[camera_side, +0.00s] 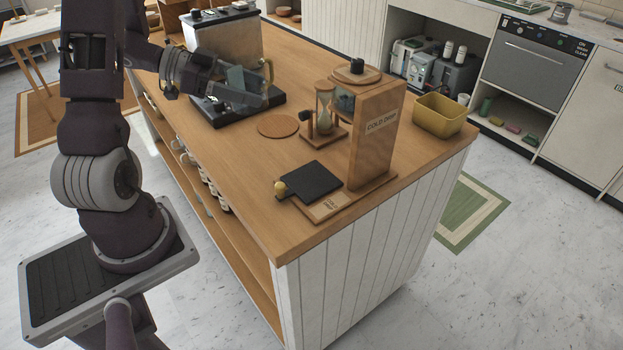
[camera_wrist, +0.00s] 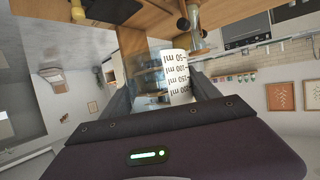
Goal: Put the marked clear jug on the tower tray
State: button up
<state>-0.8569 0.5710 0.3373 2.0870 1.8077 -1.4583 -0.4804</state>
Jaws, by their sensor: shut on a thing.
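The marked clear jug (camera_wrist: 178,74) shows between my fingers in the wrist view, with a white scale in ml on its side. My gripper (camera_wrist: 160,88) is shut on it. In the side view my gripper (camera_side: 238,88) is above the back of the counter, over a black machine base, and the jug's outline there is hard to make out. The tower tray (camera_side: 312,180) is a dark square plate with a yellow knob, at the foot of the wooden cold drip tower (camera_side: 377,135). It looks empty. In the wrist view the tray (camera_wrist: 112,9) is at the top edge.
An hourglass-shaped glass in a wooden stand (camera_side: 325,112) is beside the tower. A round cork mat (camera_side: 278,126) lies flat on the counter. A coffee machine (camera_side: 222,38) is at the back. The counter's left front is clear.

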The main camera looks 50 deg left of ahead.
jog(key=s+d+m+g+h, duration=0.1)
jog(key=s+m+g+h, duration=0.1)
jog(key=s, duration=0.5)
notch_tip(320, 180, down, 10)
jog(key=w+d, duration=1.2)
jog(key=shift+w+d+f, duration=0.25)
jog(key=shift+d+f, duration=0.05)
jog(key=shift+d, duration=0.1)
jog(key=f, duration=0.3)
jog(key=shift+w+d, duration=0.2)
jog(key=shift+f, duration=0.25)
jog(key=shift+f, duration=0.15)
jog(key=o, duration=1.5)
jog(key=shift+o, duration=0.2)
